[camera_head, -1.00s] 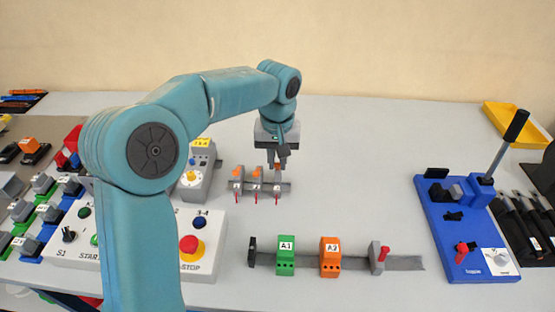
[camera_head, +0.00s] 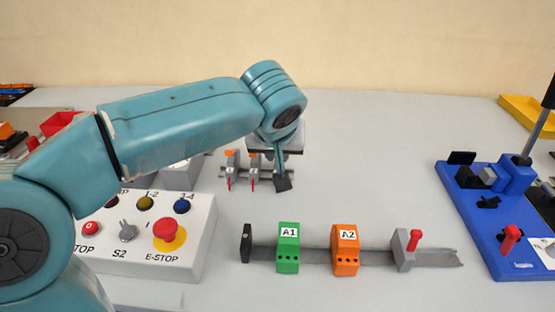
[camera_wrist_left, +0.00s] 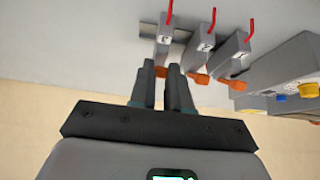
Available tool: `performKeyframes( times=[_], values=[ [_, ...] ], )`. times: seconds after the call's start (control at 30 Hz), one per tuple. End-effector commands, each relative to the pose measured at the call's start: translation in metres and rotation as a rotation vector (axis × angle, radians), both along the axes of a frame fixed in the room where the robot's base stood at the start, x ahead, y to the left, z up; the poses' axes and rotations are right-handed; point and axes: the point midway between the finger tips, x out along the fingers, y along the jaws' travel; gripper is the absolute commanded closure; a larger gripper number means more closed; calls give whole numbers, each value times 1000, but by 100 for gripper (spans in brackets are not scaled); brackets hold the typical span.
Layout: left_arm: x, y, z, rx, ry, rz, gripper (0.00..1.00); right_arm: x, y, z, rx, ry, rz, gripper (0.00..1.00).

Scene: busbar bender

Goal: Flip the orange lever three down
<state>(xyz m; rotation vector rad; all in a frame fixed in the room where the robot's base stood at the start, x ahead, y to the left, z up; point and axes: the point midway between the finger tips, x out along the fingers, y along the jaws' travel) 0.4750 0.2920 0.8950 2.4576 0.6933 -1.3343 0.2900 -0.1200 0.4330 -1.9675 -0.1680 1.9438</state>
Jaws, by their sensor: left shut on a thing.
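A row of small grey blocks with orange levers and red wires stands at the back centre. In the head view two orange levers show, the first (camera_head: 232,153) and the second (camera_head: 255,156); my left gripper (camera_head: 281,180) covers the third block at the row's right end. The left wrist view shows the picture upside down, with the third block (camera_wrist_left: 163,42) in front of my left fingers (camera_wrist_left: 164,78). They are shut on its orange lever, mostly hidden between them. The other orange levers (camera_wrist_left: 200,78) stick out beside them. My right gripper is out of view.
A rail with a green block A1 (camera_head: 288,247) and an orange block A2 (camera_head: 345,249) lies in front. A control box (camera_head: 190,250) with an E-stop is at front left. A blue lever station (camera_head: 480,215) stands at right.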

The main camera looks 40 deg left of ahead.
Motion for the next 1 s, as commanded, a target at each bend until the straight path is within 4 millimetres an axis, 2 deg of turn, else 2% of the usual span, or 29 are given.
performKeyframes(
  times=[0.43,0.47,0.53,0.83,1.0],
  values=[
    [0,0,1,8,-13,0,100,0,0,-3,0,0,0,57],
    [0,0,1,8,-13,0,80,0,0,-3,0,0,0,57],
    [0,0,1,8,-13,0,57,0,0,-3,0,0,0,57],
    [-1,-1,1,7,-11,-1,57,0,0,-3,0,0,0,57],
    [-9,-6,19,7,-13,-2,57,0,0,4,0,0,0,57]
  ],
)
